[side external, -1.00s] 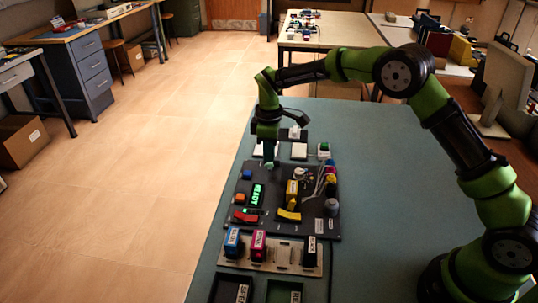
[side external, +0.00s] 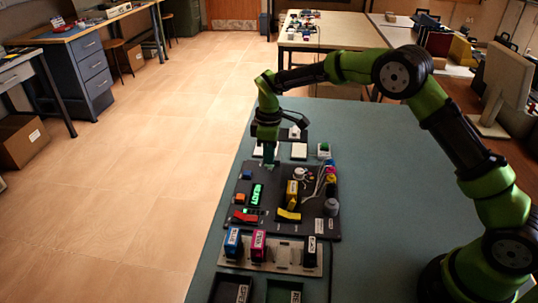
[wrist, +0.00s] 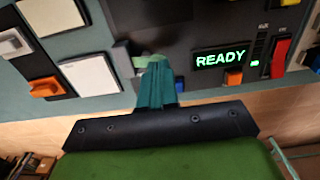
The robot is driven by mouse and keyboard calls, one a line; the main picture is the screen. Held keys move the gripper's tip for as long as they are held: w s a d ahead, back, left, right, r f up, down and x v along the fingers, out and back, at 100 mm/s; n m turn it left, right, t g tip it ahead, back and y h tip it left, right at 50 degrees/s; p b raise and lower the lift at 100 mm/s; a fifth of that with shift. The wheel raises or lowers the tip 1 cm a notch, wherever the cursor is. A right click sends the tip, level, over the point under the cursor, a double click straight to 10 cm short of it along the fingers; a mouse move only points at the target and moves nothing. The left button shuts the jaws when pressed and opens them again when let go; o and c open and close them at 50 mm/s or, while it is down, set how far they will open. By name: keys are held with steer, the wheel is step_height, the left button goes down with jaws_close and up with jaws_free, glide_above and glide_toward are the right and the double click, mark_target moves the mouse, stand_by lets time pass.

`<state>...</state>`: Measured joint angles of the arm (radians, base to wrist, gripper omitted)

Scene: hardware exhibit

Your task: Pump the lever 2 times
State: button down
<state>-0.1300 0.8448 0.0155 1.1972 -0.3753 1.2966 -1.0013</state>
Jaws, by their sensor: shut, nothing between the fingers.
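A dark control board (side external: 315,226) lies on the teal table. At its front left is a red lever-like part (side external: 243,217), which also shows at the right of the wrist view (wrist: 282,58). A yellow lever-like part (side external: 288,215) lies to its right; I cannot tell which one is the task's lever. The green lit display (side external: 257,194) reads READY in the wrist view (wrist: 221,57). My gripper (side external: 270,162) is shut and empty at the board's far left edge, apart from both coloured parts. Its teal fingers (wrist: 155,75) hide what is directly behind them.
A blue button (side external: 247,174) and an orange button (side external: 241,198) sit at the board's left. Cables and a grey knob (side external: 332,207) are at its right. White switch plates (side external: 299,151) lie beyond it. A rack (side external: 284,258) with labelled blocks stands in front.

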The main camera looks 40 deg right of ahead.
steer(key=shift+f, duration=1.35)
steer(key=shift+r, duration=1.75)
steer(key=shift+f, duration=0.1)
steer(key=shift+f, duration=1.65)
steer(key=shift+r, duration=1.8)
